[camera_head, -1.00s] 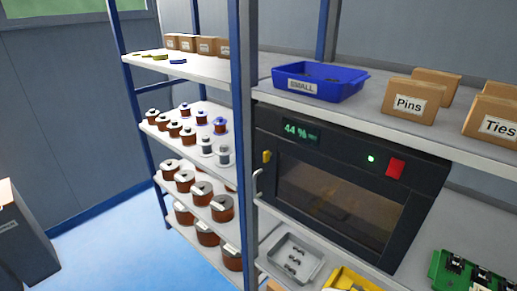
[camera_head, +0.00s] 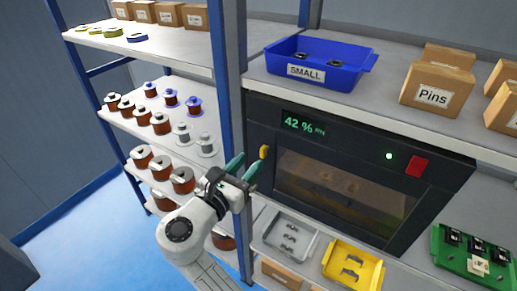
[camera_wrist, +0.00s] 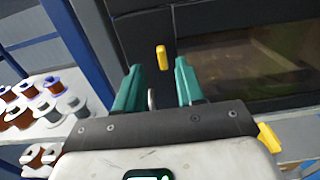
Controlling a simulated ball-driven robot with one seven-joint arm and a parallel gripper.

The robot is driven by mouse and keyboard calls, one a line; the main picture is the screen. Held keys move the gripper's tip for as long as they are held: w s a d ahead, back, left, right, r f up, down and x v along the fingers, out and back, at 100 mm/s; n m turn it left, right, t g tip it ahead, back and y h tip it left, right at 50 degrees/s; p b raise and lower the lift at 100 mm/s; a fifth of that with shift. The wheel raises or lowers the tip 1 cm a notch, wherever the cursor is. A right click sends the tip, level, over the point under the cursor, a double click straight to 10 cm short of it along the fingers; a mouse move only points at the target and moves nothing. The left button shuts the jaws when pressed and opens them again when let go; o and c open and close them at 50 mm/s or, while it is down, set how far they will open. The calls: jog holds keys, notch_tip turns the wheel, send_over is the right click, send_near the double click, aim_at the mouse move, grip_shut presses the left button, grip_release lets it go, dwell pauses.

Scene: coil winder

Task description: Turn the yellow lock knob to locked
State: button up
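The yellow lock knob (camera_head: 264,152) is on the left front of the black cabinet (camera_head: 359,133), beside its dark window. In the wrist view the knob (camera_wrist: 161,57) stands upright, its long side near vertical. My gripper (camera_head: 245,166) has green fingers and is just left of the knob and slightly below it in the head view. In the wrist view my gripper (camera_wrist: 160,82) is open, its fingers well apart, with the knob ahead of the gap, apart from both fingers. A metal door handle (camera_wrist: 151,98) shows between the fingers, partly hidden.
Shelves of copper spools (camera_head: 160,123) lie left. A blue SMALL bin (camera_head: 318,62) sits above the cabinet. A grey tray (camera_head: 291,234) and a yellow tray (camera_head: 352,265) are below.

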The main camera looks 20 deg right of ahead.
aim_at(261, 151)
jog(key=shift+p+x, duration=0.45)
jog(key=shift+x, duration=2.3)
jog(key=shift+c, duration=0.2)
grip_shut()
